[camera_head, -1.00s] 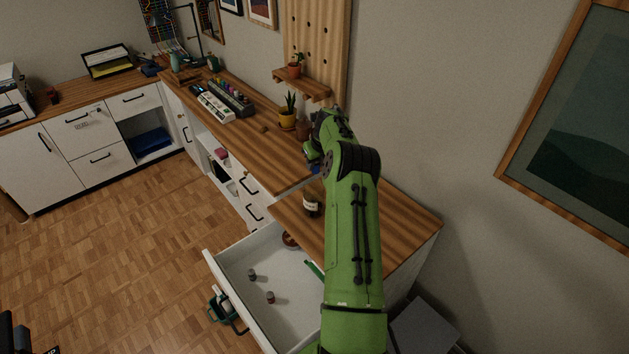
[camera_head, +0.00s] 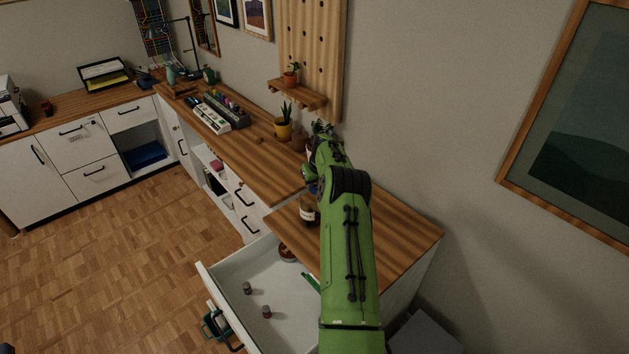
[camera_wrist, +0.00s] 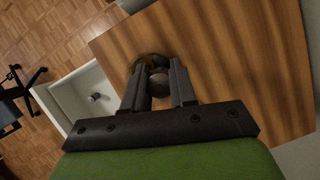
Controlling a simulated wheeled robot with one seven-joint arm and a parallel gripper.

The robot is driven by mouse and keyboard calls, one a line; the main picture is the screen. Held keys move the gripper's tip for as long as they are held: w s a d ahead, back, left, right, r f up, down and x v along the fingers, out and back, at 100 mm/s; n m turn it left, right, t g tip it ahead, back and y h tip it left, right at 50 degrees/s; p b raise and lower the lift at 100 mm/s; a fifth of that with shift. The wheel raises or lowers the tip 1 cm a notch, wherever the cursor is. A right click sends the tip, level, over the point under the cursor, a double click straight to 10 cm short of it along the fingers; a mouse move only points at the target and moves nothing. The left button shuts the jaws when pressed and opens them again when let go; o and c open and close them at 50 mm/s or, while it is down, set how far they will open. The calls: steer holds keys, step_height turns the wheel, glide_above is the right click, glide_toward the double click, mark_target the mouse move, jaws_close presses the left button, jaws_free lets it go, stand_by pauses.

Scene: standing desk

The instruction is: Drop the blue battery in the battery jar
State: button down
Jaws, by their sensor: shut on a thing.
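The jar (camera_head: 309,214), brownish with a pale label, stands upright on the wooden desk top beside my arm. My gripper (camera_wrist: 158,78) is shut on a small round-ended thing (camera_wrist: 159,88), seen end-on and dark in the wrist view. A small blue patch (camera_head: 313,188) shows at my gripper just above the jar in the head view, which fits the blue battery. In the wrist view the jar's round rim (camera_wrist: 147,60) shows behind the fingertips, partly hidden by them. I cannot tell whether the battery is inside the rim or above it.
An open white drawer (camera_head: 237,265) below the desk top holds two small cylinders (camera_head: 247,288) (camera_head: 266,312), a reddish-brown round thing (camera_head: 288,254) and a green strip (camera_head: 311,283). A potted plant (camera_head: 283,128) stands farther back. The desk top (camera_head: 400,232) right of my arm is clear.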

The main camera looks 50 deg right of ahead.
stand_by(0.3)
steer(key=c, duration=0.8)
jaws_free()
steer(key=b+v, duration=0.1)
steer(key=v, duration=1.5)
steer(key=shift+s, duration=0.1)
